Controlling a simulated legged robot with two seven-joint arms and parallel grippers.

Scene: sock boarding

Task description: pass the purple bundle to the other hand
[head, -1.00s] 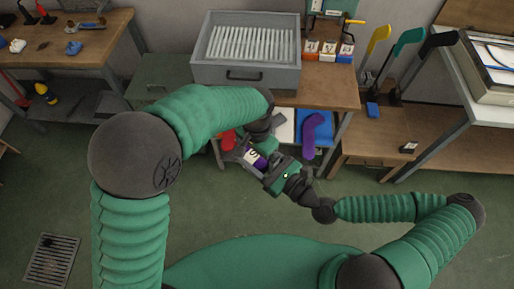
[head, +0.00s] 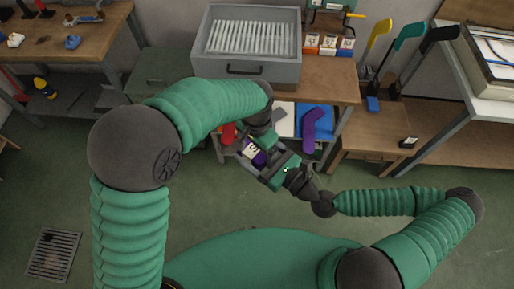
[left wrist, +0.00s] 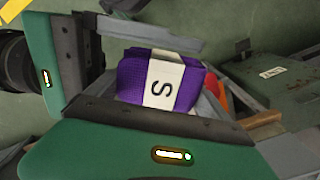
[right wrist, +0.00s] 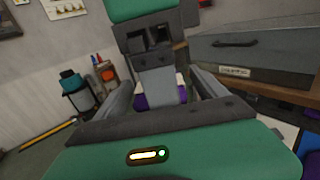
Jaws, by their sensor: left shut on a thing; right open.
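The purple bundle (head: 259,158) has a white band marked S. In the left wrist view the bundle (left wrist: 186,84) fills the middle. My left gripper (head: 258,142) is shut on it. My right gripper (head: 262,163) is open, coming in from the lower right. In the right wrist view its fingers (right wrist: 160,92) stand apart on either side of the bundle (right wrist: 145,101). Part of the bundle there is hidden behind my left gripper's grey finger. I cannot tell whether the right fingers touch the bundle.
A grey drawer of white strips (head: 252,42) stands on the bench behind. Small labelled boxes (head: 328,44) are beside it. Below, a purple sock shape (head: 310,128) lies on a blue panel. Yellow, teal and black boards (head: 408,44) stand at the right.

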